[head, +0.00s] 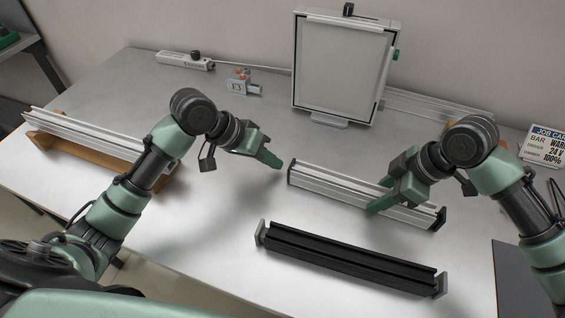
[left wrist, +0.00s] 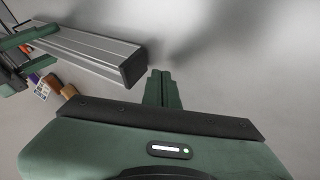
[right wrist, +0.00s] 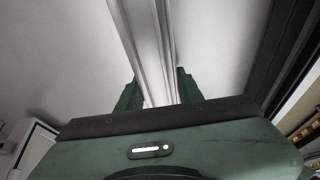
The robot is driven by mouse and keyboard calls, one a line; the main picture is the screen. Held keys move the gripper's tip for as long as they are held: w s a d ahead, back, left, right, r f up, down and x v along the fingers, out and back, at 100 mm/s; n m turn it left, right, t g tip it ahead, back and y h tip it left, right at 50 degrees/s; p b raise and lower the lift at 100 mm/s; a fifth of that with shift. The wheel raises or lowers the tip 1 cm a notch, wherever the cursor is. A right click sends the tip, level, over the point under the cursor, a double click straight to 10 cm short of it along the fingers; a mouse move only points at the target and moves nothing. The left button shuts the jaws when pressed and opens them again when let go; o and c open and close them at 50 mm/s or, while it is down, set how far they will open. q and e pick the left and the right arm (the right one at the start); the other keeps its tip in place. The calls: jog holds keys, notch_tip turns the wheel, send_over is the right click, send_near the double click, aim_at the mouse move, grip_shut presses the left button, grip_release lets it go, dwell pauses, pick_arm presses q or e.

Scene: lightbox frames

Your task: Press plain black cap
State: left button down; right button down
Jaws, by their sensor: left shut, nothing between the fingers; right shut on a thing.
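A silver bar (head: 335,183) lies across the middle right of the table in the head view. Its left end wears a plain black cap (head: 290,172), which also shows in the left wrist view (left wrist: 134,67). A black cap (head: 438,218) is on its right end too. My left gripper (head: 279,165) is shut and empty, just left of the left cap; in the left wrist view its fingertips (left wrist: 160,73) are beside the cap with a small gap. My right gripper (head: 373,208) is shut on the bar toward its right end; the right wrist view shows the bar (right wrist: 148,45) between the fingers.
A black channel with grey end plates (head: 345,258) lies in front. A framed panel (head: 345,65) stands behind. A small E3 block (head: 238,82) and a white switch box (head: 185,61) sit at the back. Another silver bar (head: 85,132) rests on brown supports at left.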

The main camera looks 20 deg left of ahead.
pick_arm(q)
jog(key=a+v, duration=0.1)
jog(key=v, duration=0.9)
pick_arm(e)
jog(key=shift+w+d, duration=0.1)
pick_arm(q)
jog(key=shift+w, duration=0.15)
pick_arm(e)
jog(key=c, duration=0.8)
grip_release()
jog(key=shift+c, duration=0.2)
